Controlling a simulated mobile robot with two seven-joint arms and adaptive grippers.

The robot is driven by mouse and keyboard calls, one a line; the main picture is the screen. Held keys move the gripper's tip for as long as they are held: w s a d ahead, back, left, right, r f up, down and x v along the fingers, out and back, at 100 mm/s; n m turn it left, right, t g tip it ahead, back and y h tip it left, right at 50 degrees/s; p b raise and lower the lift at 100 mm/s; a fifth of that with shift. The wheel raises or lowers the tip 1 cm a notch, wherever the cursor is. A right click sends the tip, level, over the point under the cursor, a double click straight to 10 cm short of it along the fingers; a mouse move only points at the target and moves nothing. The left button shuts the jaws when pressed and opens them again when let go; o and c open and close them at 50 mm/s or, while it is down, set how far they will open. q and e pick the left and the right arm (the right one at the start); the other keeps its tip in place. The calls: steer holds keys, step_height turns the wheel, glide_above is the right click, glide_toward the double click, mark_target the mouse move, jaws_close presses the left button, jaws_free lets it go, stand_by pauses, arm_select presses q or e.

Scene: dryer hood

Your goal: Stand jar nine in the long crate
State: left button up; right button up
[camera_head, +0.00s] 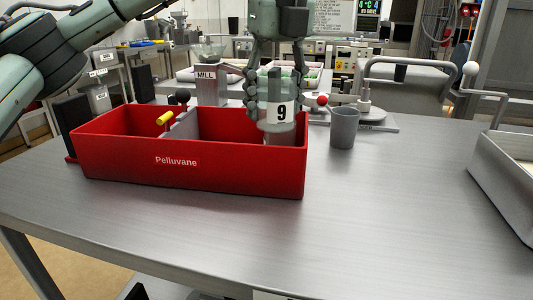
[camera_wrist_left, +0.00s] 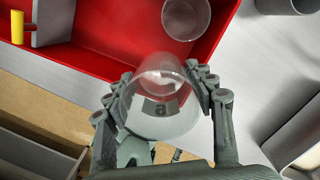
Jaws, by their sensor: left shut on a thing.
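Jar nine (camera_head: 281,113) is a clear glass jar with a white label bearing a black 9. My left gripper (camera_head: 276,100) is shut around its sides and holds it upright over the right end of the red long crate (camera_head: 190,167), marked Pelluvane. The jar's base overlaps the crate's opening in the head view; its exact height is hard to tell. In the left wrist view, jar nine (camera_wrist_left: 165,105) sits between the fingers (camera_wrist_left: 160,100), beside the crate (camera_wrist_left: 120,25). Another clear glass vessel (camera_wrist_left: 186,17) stands inside the crate, in a corner. My right gripper is out of view.
A grey divider (camera_head: 184,128) with a yellow handle (camera_head: 166,118) splits the crate. A grey cup (camera_head: 344,127) stands right of the crate. A mill (camera_head: 207,85) and a lever device (camera_head: 365,105) stand behind. A metal tray (camera_head: 505,170) is at right; the front table is clear.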

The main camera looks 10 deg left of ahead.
mark_target(274, 121)
arm_select(q)
step_height(274, 121, down, 3)
steer(key=shift+f, duration=0.35)
step_height(274, 121, down, 4)
steer(key=shift+r+p, duration=0.1)
steer(key=shift+p, duration=0.2)
steer(key=shift+f, duration=0.2)
steer(key=shift+f+b, duration=0.1)
steer(key=shift+b, duration=0.2)
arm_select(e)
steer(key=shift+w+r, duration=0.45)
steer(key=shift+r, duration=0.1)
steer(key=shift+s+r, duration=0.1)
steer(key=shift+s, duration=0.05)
